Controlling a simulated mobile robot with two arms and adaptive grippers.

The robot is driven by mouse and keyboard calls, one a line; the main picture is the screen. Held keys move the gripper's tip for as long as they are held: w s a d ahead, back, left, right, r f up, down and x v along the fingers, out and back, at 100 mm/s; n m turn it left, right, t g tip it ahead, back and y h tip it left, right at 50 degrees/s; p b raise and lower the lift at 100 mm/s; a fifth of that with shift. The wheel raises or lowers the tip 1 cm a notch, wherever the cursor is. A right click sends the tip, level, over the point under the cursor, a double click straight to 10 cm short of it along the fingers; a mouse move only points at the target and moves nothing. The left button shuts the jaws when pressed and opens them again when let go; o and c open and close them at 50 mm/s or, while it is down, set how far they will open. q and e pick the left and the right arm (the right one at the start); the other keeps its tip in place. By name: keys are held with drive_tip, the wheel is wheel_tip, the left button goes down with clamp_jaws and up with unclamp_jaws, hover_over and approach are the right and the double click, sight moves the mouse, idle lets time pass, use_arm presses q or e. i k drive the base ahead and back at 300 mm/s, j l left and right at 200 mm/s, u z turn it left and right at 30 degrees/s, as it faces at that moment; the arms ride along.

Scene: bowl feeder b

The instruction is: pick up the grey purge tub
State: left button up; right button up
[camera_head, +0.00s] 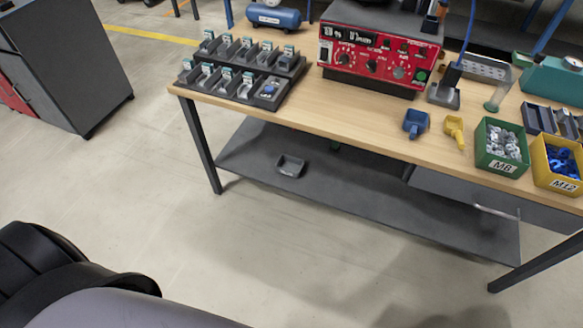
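A small grey tub (290,166), open at the top, sits on the dark lower shelf (390,204) of the workbench, toward the shelf's left part. It is the only loose grey tub on that shelf, and its inside looks empty. Neither gripper is in the camera_head view. A dark rounded part and a grey surface at the bottom left are mine, well apart from the tub.
The wooden bench top (330,110) lies above the shelf. It carries a rack of small bins (245,70), a red control box (375,55), a blue scoop (416,123), a yellow scoop (455,130), a green bin (500,165) and a yellow bin (558,181). A dark cabinet (75,60) stands left. Floor before the bench is clear.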

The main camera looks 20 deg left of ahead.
sight(287, 165)
drive_tip(key=i+j+u, duration=0.15)
drive_tip(key=i+u, duration=0.6)
drive_tip(key=k+j, duration=0.05)
